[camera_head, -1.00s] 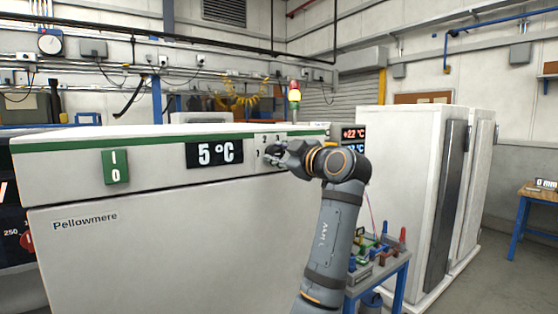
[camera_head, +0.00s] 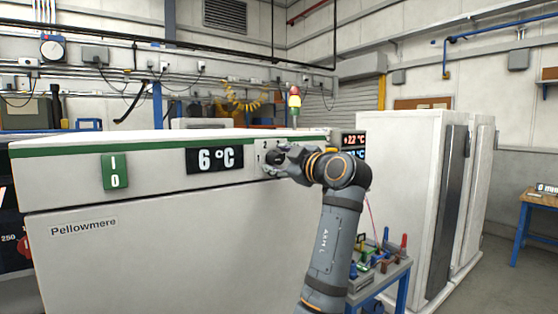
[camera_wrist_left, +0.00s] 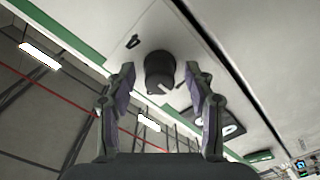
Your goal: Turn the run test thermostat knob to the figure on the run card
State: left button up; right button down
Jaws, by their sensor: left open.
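The black round thermostat knob (camera_wrist_left: 158,70) with a white pointer mark sits on the white front of the Pellowmere cabinet (camera_head: 170,255). In the wrist view it lies between the two fingers of my left gripper (camera_wrist_left: 160,76), which is open around it; I cannot tell whether they touch it. In the head view my left gripper (camera_head: 270,160) is at the numbered dial plate (camera_head: 262,145) and hides most of the knob. The black display (camera_head: 215,158) beside it reads 6 °C. I cannot make out a run card. My right gripper is not in view.
A green I/O switch (camera_head: 115,171) is on the cabinet's left. A red and blue readout (camera_head: 354,147) stands behind my arm. A small blue-legged bench (camera_head: 385,280) with tools is right of my arm, before tall white cabinets (camera_head: 405,200).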

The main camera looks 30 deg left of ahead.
pick_arm(q)
jog(key=v, duration=0.7)
jog(key=shift+d, duration=0.25)
jog(key=shift+s, duration=0.1)
